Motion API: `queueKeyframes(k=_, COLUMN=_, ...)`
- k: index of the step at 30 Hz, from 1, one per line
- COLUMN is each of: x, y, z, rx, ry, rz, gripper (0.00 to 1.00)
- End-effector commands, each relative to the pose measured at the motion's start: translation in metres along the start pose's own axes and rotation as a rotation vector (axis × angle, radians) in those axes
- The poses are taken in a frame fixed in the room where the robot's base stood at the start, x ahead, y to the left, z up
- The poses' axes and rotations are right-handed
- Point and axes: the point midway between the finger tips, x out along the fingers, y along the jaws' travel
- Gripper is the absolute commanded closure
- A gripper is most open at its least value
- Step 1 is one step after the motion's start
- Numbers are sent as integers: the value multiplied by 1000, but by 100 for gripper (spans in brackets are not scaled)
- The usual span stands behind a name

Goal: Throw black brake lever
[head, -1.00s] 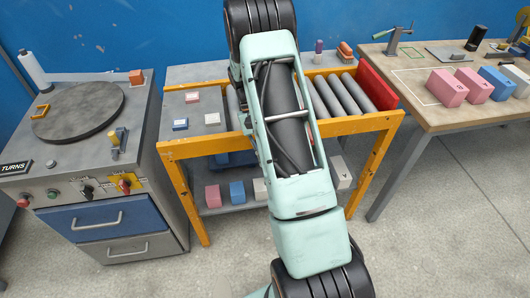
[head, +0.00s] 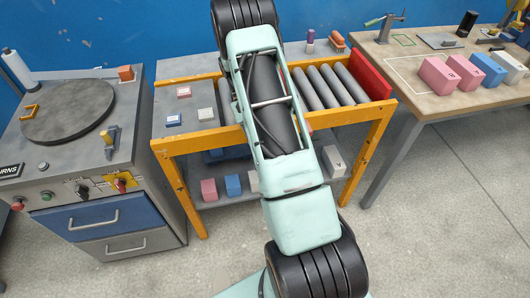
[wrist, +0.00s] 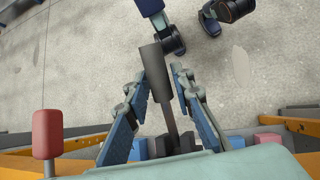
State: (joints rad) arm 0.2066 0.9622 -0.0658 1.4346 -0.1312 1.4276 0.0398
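The black lever shows in the wrist view as a dark grey-black cylindrical grip (wrist: 155,75) on a thin stem. My gripper (wrist: 159,72) is open, with one blue-padded finger on each side of the lever. The grip lies close to the left fingertip and overlaps it in the picture; a gap shows on the right. I cannot tell whether it touches. A red lever grip (wrist: 47,133) stands to the left, outside the fingers. In the head view my arm hides the gripper and both levers.
An orange-framed bench (head: 205,140) with rollers (head: 328,87) stands behind my arm. A grey console (head: 120,165) with a turntable (head: 68,112) is on the left. A wooden table (head: 425,112) with coloured blocks is on the right. Concrete floor lies in front.

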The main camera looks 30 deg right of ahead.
Motion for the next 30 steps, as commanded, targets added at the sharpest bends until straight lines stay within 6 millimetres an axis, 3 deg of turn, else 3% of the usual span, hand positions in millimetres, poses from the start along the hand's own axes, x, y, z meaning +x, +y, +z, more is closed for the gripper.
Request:
queueKeyframes(k=3, x=0, y=0, z=0, rx=0, ry=0, rz=0, gripper=66)
queueKeyframes(k=14, x=-6, y=0, z=-1, rx=1, ry=2, rz=0, gripper=66)
queueKeyframes(k=30, x=-99, y=0, z=-1, rx=0, ry=2, rz=0, gripper=66)
